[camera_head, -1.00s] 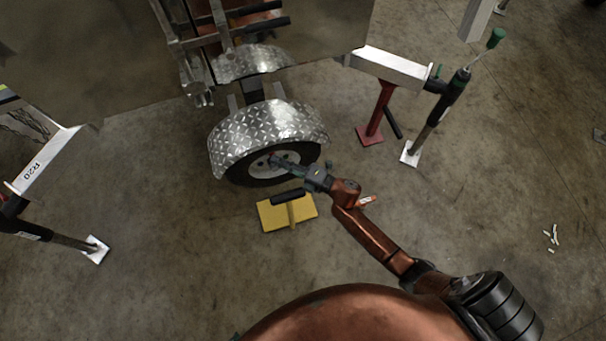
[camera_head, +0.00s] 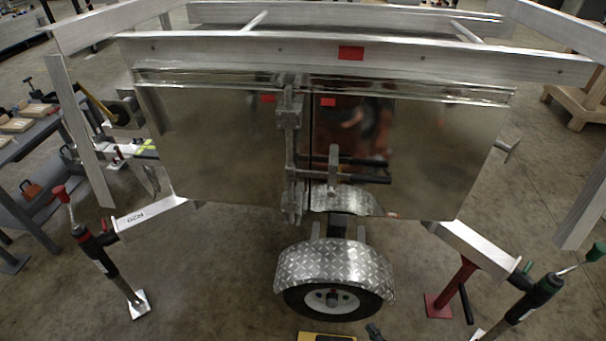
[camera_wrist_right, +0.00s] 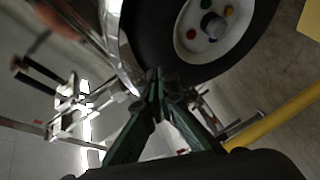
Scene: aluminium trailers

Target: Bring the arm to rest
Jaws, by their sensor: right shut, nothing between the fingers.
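My right gripper (camera_wrist_right: 155,85) is shut and empty, its dark green fingertips together in the right wrist view. They lie in front of the trailer wheel (camera_wrist_right: 205,25), whose white hub has coloured lug nuts; I cannot tell the gap. In the head view only a dark tip of the right gripper (camera_head: 374,331) shows at the bottom edge, just below the tire (camera_head: 376,308); the rest of the arm is out of frame. My left gripper is not in view.
A diamond-plate fender (camera_head: 335,265) covers the wheel. A yellow wheel chock (camera_head: 310,336) is cut off at the bottom edge. Jack stands, one with a red handle (camera_head: 59,194) and one with a green handle (camera_head: 597,250), flank the trailer's shiny panel (camera_head: 225,150).

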